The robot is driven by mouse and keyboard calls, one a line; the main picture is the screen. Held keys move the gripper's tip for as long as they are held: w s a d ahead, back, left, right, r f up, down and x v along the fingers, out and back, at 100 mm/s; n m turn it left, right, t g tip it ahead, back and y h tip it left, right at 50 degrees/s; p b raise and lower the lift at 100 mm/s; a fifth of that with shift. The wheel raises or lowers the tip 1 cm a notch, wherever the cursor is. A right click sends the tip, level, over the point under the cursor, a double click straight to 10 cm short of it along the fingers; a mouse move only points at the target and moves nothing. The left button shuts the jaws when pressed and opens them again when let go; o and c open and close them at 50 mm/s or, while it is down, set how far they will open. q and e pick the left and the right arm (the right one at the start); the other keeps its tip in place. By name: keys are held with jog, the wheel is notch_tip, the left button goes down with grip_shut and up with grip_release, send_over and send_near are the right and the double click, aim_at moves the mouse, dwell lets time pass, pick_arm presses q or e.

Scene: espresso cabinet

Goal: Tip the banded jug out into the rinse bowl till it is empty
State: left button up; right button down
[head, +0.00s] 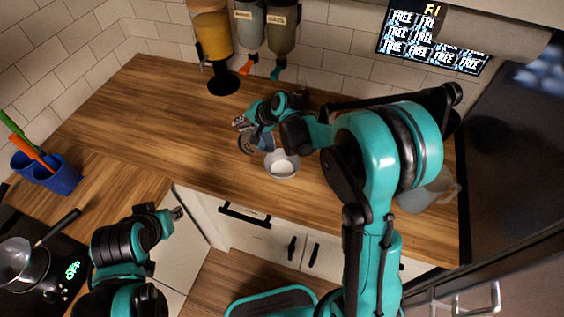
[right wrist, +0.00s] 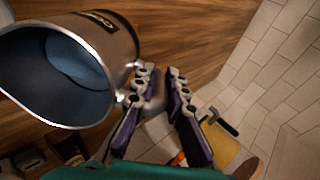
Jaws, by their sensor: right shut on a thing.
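The jug (head: 264,143) is in my right gripper (head: 246,124), just left of and above the bowl on the counter. In the right wrist view the jug (right wrist: 128,42) is grey metal with a dark mark on its side and a bluish inside. It is tilted, its mouth toward the left. I cannot tell whether liquid is left in it. The right gripper's fingers (right wrist: 158,88) are closed at the jug's handle side. The small pale bowl (head: 283,166) stands upright near the counter's front edge, with a whitish inside. My left gripper (head: 177,213) is low, away from both.
Dispensers (head: 213,42) stand along the back wall. A clear pitcher (head: 428,192) stands at the right, partly behind my right arm. A blue utensil holder (head: 58,178) and a pot (head: 22,264) on the hob are at the left. The counter's left middle (head: 160,115) is clear.

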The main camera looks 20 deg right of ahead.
aim_at(247, 121)
jog(key=shift+s+d+r+t+y+b, duration=0.1)
jog(key=shift+s+d+r+t+y, duration=0.15)
jog(key=shift+r+t, duration=0.15)
jog(key=shift+s+d+r+t+y+b, duration=0.1)
jog(key=shift+s+d+r+t+y, duration=0.15)
jog(key=shift+r, duration=0.25)
jog(key=shift+s+d+r+t+y+b, duration=0.1)
jog(key=shift+s+r+t+y, duration=0.1)
jog(key=shift+r+t+y, duration=0.2)
jog(key=shift+s+d+r+t+y+b, duration=0.15)
jog(key=shift+s+d+r+t, duration=0.05)
jog(key=shift+r+t, duration=0.15)
jog(key=shift+s+d+r+t+y+b, duration=0.15)
jog(key=shift+s+r+t, duration=0.05)
jog(key=shift+r, duration=0.15)
jog(key=shift+s+d+r+t+y+b, duration=0.25)
jog(key=shift+s+r+t+y+b, duration=0.05)
jog(key=shift+r+y+b, duration=0.1)
